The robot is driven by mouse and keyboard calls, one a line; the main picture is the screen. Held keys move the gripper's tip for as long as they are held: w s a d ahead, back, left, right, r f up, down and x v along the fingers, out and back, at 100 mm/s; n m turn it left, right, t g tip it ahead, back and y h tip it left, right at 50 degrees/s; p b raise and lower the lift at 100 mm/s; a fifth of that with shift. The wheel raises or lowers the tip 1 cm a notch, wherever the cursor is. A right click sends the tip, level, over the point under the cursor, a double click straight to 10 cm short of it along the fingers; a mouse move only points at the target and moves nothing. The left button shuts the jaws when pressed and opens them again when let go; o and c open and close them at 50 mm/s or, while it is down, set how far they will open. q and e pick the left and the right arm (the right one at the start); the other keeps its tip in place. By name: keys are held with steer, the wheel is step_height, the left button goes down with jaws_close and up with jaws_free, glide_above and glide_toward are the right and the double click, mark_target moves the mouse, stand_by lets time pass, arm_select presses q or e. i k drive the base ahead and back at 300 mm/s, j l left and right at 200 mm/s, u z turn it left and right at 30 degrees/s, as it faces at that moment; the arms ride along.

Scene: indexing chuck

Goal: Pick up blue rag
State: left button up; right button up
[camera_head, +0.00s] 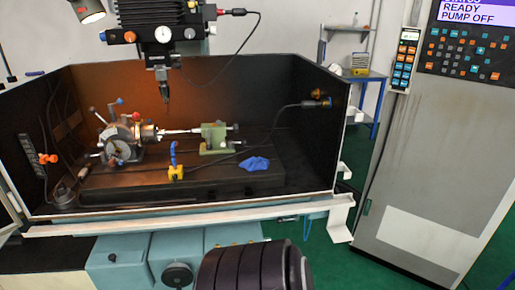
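The blue rag (255,164) lies crumpled on the right part of the dark machine table (215,181), inside the open-fronted enclosure. It is to the right of the green tailstock (214,140), with a small gap between them. Nothing is touching the rag from above. Neither of my grippers shows in the head view. A dark ribbed cylinder at the bottom middle may be part of my own arm; I cannot tell which.
The indexing chuck (118,144) with its levers stands left of the tailstock. A yellow base with a blue hose (175,171) is in front. The spindle head (160,48) hangs above. Enclosure walls (311,130) and a front ledge (190,217) bound the table. A control cabinet (420,160) stands right.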

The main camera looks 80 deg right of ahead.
mark_target(253, 163)
steer(key=z, duration=2.75)
